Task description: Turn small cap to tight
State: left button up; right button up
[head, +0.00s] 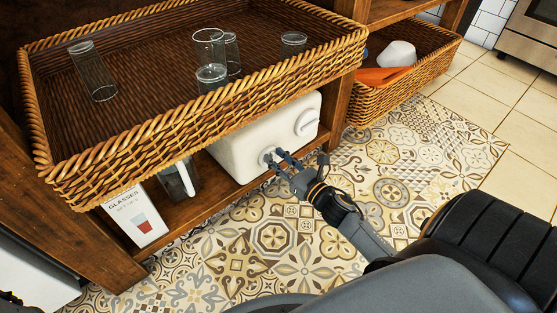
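A white container (240,150) sits on the lower shelf under a wicker basket. It has a large round white cap (307,121) on its right upper part. The small cap (267,156) is low on its front face and is partly covered by my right gripper. My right gripper (274,159) reaches in from the right with its fingers at the small cap. The fingertips are small here, and I cannot tell whether they press on the cap. My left gripper is not in view.
The wicker basket (150,133) with several clear glasses overhangs the container. A dark jug (178,181) and a glasses card (133,217) stand to the left on the wooden shelf. Another basket (400,97) is at the right. The tiled floor in front is clear.

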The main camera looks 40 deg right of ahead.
grip_shut()
